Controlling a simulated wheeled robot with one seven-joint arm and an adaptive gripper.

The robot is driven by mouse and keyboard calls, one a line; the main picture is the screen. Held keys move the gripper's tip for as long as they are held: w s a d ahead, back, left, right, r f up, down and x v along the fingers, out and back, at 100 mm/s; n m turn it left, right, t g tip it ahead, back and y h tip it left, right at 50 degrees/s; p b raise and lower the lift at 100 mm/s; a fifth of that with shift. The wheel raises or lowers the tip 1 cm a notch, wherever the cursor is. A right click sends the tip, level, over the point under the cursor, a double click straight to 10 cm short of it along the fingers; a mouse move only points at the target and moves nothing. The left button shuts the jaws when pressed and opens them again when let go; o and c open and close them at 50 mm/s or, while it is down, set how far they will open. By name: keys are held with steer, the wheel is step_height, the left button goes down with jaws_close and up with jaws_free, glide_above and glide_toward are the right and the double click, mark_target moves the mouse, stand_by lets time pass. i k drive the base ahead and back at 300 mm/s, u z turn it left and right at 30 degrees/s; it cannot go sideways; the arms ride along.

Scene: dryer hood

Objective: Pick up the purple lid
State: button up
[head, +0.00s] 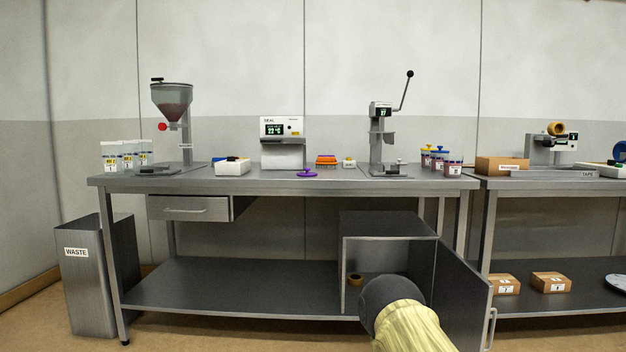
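The purple lid (307,173) lies on the front part of the steel table top, in front of the white sealing machine (283,152). It has a small knob on top and nothing covers it. Part of my own arm, yellow with a dark rounded end, shows at the bottom of the head view, low in front of the open cabinet under the table and well below the lid. My gripper's fingers do not show in this view.
A hopper machine (172,105) and a lever press (383,145) stand on the table (262,181). A white box (232,167), orange stack (326,160) and jars (440,160) stand nearby. A cabinet door (463,290) hangs open below. A waste bin (88,285) stands left.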

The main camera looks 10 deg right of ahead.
mark_target(306, 173)
steer(key=u, duration=0.85)
steer(key=i, duration=2.1)
steer(key=z, duration=0.8)
